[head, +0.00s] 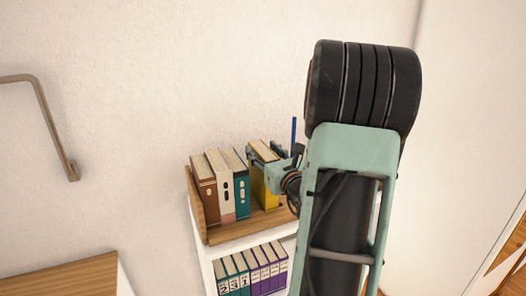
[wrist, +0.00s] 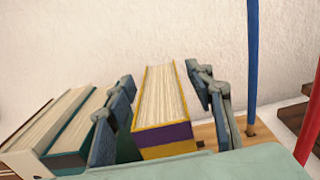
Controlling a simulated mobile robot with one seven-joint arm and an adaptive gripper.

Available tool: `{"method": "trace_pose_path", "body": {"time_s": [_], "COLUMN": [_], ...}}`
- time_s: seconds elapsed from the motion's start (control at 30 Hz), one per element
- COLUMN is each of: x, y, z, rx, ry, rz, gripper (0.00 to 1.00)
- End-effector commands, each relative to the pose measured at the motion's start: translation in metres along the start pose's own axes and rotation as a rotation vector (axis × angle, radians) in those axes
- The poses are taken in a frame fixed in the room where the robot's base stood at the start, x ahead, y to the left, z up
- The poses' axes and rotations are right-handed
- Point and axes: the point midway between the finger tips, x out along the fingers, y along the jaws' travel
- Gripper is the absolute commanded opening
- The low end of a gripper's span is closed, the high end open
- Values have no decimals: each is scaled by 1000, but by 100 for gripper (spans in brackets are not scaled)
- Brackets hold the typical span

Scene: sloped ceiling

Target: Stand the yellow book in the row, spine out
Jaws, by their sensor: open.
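The yellow book (head: 259,187) stands upright on the top shelf, at the right of the row and apart from the teal book (head: 242,190). My gripper (head: 268,152) is open around its upper part. In the wrist view the yellow book (wrist: 160,105) shows its page tops between my two spread fingers. Its near face is yellow with a purple band. The left finger is in the gap beside the teal book (wrist: 72,140), and the right finger is on the book's free side. My arm hides part of the shelf's right side.
A white book (head: 222,190) and a brown book (head: 204,190) stand left of the teal one, by a wooden end panel (head: 196,205). A blue rod (wrist: 252,60) and a red rod (wrist: 308,125) rise at the right. Several books (head: 250,270) fill the lower shelf.

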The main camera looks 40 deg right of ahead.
Motion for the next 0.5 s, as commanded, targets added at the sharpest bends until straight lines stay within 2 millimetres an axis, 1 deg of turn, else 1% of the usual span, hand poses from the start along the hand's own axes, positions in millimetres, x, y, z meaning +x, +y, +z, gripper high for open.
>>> {"method": "trace_pose_path", "body": {"time_s": [0.17,0.27,0.37,0.5], "x": [0,-12,-32,-67], "y": [0,-1,-1,-1], "z": [4,1,1,1], "rx": [0,-1,-1,0], "ry": [0,0,1,-1], "rz": [0,-2,-4,-5], "gripper": [49,49,49,49]}}
